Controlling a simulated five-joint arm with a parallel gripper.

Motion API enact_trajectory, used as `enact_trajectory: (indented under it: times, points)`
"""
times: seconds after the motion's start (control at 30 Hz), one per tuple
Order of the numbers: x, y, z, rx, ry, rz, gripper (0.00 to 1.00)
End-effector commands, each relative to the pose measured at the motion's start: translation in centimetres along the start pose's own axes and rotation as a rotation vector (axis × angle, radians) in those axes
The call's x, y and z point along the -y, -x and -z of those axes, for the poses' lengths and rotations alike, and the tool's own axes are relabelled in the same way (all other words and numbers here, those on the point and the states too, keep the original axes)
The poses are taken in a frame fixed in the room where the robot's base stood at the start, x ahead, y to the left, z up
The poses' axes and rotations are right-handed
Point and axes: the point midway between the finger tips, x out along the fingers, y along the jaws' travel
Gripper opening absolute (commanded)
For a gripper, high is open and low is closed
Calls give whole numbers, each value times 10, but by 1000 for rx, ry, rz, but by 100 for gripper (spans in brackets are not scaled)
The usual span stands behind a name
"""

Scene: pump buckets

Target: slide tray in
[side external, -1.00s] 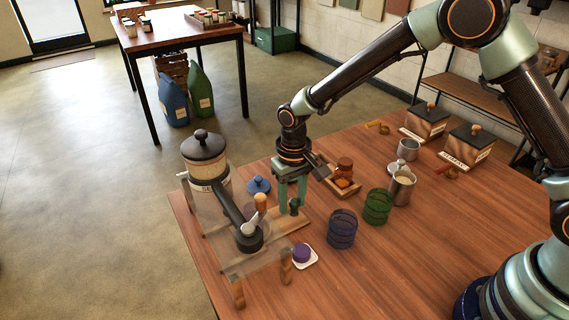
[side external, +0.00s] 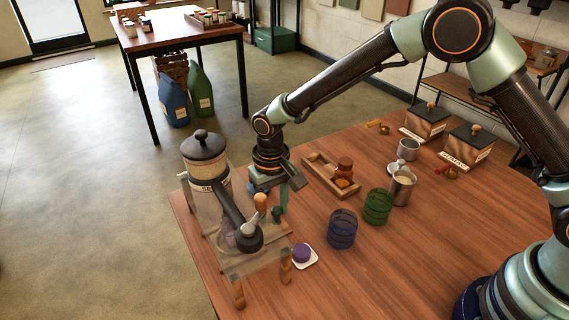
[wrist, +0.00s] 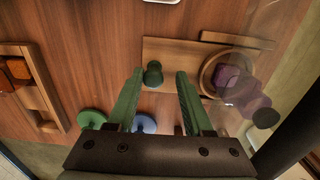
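The tray is a flat wooden board (wrist: 185,52) with a dark green knob (wrist: 153,73) at its end. In the side view its knob end (side external: 276,214) sticks out to the right of the pump stand. A purple bucket (wrist: 232,78) is on the tray; it shows faintly through the stand's clear panel in the side view (side external: 231,238). The pump dispenser (side external: 207,165) has a dark lid and a black spout arm. My gripper (wrist: 159,72) is open and empty, its green fingers either side of the knob with gaps. I cannot tell whether either finger touches it.
A purple-topped white dish (side external: 302,254) lies in front of the stand. The front right table is clear.

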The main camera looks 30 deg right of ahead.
Motion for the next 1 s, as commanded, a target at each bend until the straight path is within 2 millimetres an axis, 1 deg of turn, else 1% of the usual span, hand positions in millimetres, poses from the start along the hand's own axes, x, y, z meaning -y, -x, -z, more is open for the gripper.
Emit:
enact_trajectory:
  times: [0.47,0.8,0.87,1.0]
  points:
    - [1,0,0,-2,3,1,44]
    - [-5,0,0,-2,2,1,44]
    - [-5,2,0,-2,2,1,44]
    - [-5,14,1,-4,1,2,44]
